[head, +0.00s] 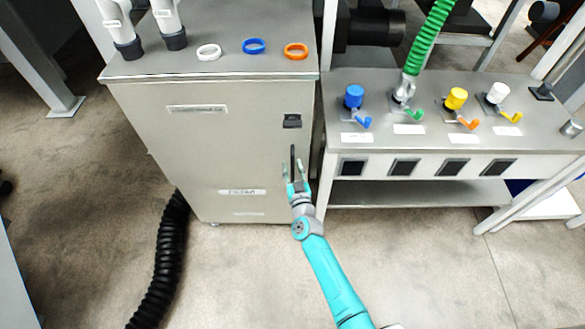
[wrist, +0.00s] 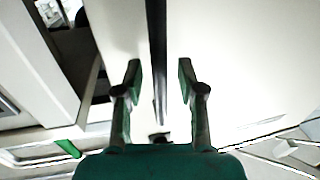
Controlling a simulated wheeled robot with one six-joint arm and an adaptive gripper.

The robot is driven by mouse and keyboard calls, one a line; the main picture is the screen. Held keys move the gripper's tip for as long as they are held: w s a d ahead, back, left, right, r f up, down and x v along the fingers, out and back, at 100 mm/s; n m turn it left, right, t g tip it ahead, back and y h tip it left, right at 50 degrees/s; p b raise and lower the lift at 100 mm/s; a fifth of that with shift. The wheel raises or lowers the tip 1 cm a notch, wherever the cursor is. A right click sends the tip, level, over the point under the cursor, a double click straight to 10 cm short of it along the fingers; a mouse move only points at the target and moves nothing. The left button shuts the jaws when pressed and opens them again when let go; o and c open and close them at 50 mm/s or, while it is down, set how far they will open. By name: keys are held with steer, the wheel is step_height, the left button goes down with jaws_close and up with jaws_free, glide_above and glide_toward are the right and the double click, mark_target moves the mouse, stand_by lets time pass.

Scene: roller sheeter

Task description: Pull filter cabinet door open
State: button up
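The filter cabinet (head: 215,140) is a light grey box. Its front door (head: 220,165) looks closed, with a small label low down. A dark vertical bar handle (head: 292,158) is at the right side of the door, below a small black latch plate (head: 292,121). My gripper (head: 297,182) is at the lower part of the handle. In the wrist view my gripper (wrist: 160,82) is open, with one finger on each side of the handle (wrist: 157,50). Gaps show between the handle and both fingers.
White pipes (head: 170,22) and white, blue and orange rings sit on the cabinet top. A black hose (head: 168,265) lies left of it. A bench (head: 440,150) with coloured valves and a green hose (head: 428,38) stands close on the right. The floor in front is clear.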

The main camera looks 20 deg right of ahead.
jaws_close()
stand_by(0.4)
